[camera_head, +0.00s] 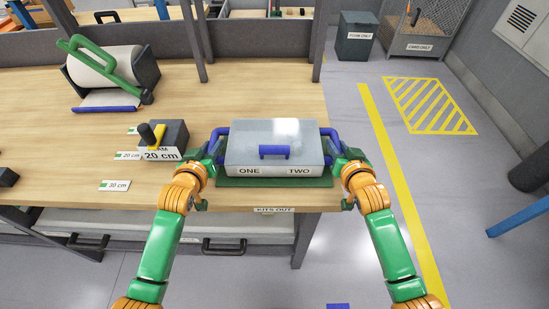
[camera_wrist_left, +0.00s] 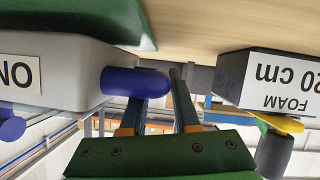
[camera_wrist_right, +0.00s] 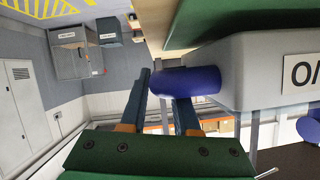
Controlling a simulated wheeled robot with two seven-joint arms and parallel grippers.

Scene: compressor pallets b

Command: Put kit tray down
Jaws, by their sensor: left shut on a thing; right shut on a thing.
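The kit tray (camera_head: 240,158) is a grey box with a clear-looking lid, a blue handle on top, blue side handles and labels ONE and TWO. It sits on or just over a green mat (camera_head: 275,182) at the table's front edge; I cannot tell if it touches. My left gripper (camera_head: 214,152) is shut on the tray's left blue handle, which also shows in the left wrist view (camera_wrist_left: 135,82). My right gripper (camera_head: 340,152) is shut on the right blue handle, also in the right wrist view (camera_wrist_right: 185,82).
A dark block labelled FOAM 20 cm (camera_head: 172,142) stands close left of my left gripper. A roll holder with a green arm (camera_head: 110,70) is at the back left. A KITS OUT label (camera_head: 274,210) marks the table front. The table behind the tray is clear.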

